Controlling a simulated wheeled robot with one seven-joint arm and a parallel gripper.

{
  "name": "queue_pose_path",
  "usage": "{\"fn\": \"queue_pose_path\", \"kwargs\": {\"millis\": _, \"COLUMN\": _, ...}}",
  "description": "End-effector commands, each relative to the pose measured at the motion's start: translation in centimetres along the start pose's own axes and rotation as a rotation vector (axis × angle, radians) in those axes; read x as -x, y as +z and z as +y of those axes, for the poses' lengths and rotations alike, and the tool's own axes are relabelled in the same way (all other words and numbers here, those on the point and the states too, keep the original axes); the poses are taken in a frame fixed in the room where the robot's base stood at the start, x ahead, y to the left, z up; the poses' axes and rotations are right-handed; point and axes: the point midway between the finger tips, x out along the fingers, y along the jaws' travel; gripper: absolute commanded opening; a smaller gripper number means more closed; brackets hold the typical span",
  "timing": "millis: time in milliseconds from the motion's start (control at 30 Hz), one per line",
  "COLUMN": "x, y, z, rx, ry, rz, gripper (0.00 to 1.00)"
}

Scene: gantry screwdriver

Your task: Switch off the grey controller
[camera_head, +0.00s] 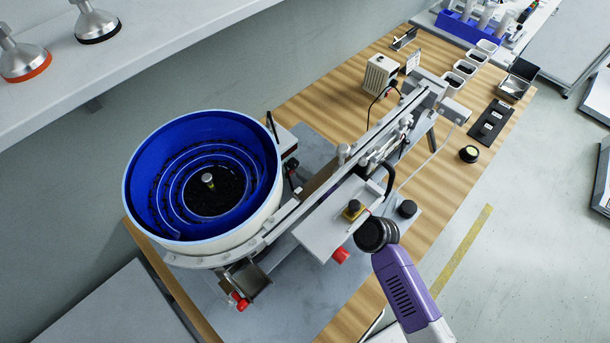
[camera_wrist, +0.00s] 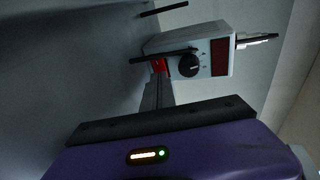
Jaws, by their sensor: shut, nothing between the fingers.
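A grey controller box (camera_wrist: 210,38) shows in the upper part of the wrist view. Its front has a black round knob (camera_wrist: 189,66) and a dark red panel (camera_wrist: 220,57). A small red part (camera_wrist: 160,65) sits at its lower left edge. My gripper (camera_wrist: 160,121) is shut and empty, its dark front edge and purple body below the box in the picture, apart from it. In the head view my arm reaches in from the lower right. The fingertips are hidden there, and I cannot tell which box there is the controller.
A large blue-lined bowl feeder (camera_head: 145,165) stands at the left of the wooden table (camera_head: 325,95). A rail (camera_head: 345,150) runs from it to the back right. A pale box (camera_head: 381,75) and several small bins stand farther back.

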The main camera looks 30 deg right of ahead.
Motion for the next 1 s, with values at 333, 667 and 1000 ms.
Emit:
{"fn": "queue_pose_path", "kwargs": {"millis": 333, "x": -0.1, "y": 0.2, "z": -0.2, "rx": 0.001, "ry": -0.002, "rz": -0.001, "gripper": 0.0}}
{"fn": "queue_pose_path", "kwargs": {"millis": 667, "x": 0.4, "y": 1.6, "z": 0.0, "rx": 0.001, "ry": -0.001, "rz": -0.004, "gripper": 0.0}}
{"fn": "queue_pose_path", "kwargs": {"millis": 1000, "x": 0.4, "y": 1.5, "z": 0.1, "rx": 0.001, "ry": -0.001, "rz": -0.001, "gripper": 0.0}}
